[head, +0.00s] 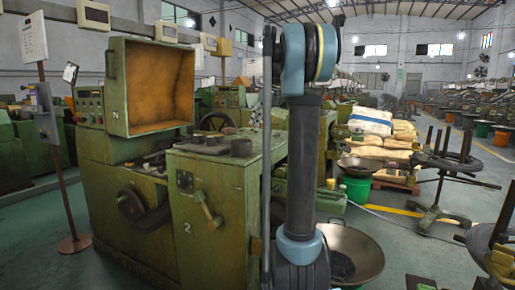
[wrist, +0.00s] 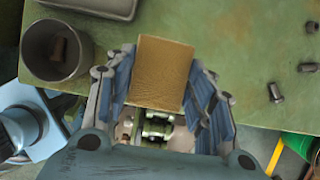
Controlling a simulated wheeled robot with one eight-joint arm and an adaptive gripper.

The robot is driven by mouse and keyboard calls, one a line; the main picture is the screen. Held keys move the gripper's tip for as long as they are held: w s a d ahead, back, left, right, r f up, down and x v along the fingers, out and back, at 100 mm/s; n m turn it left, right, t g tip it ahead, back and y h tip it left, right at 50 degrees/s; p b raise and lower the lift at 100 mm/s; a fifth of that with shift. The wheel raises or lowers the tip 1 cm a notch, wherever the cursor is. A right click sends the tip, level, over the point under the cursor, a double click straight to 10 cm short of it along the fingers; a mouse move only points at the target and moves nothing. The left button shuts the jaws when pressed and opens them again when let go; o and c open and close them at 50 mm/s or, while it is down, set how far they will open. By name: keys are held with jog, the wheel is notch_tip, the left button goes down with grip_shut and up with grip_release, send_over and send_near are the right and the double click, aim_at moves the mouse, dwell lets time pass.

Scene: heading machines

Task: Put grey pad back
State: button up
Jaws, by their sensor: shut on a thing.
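In the wrist view my gripper (wrist: 160,85) is shut on a flat rectangular pad (wrist: 162,70). The pad looks tan-brown with a rough face, not grey. A blue-padded finger lies along each side of it. The pad overlaps the front edge of a green machine top (wrist: 235,45); whether it touches that surface cannot be told. In the head view my arm stands upright in front of the machine, and the gripper and pad cannot be made out there.
A metal cup (wrist: 57,48) holding a small part stands left of the pad. A grey tray (wrist: 95,6) lies at the upper left. Small metal parts (wrist: 275,92) lie to the right. The head view shows the green machine (head: 215,215) and a wide metal bowl (head: 350,250) beside it.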

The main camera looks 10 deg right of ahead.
aim_at(265, 125)
jog(key=shift+f, duration=4.7)
jog(key=o, duration=1.2)
jog(key=v, duration=1.2)
jog(key=s+a+f+n+h, duration=0.2)
jog(key=s+f+n, duration=1)
jog(key=s+f, duration=0.5)
jog(key=s+a+f+n+h, duration=0.1)
jog(key=s+a+f+n, duration=0.1)
jog(key=s+f+n, duration=1.1)
jog(key=s+f, duration=0.5)
jog(key=s, duration=0.6)
jog(key=shift+a+f+g+h, duration=0.2)
jog(key=shift+a+g+h, duration=0.1)
jog(key=shift+h, duration=0.1)
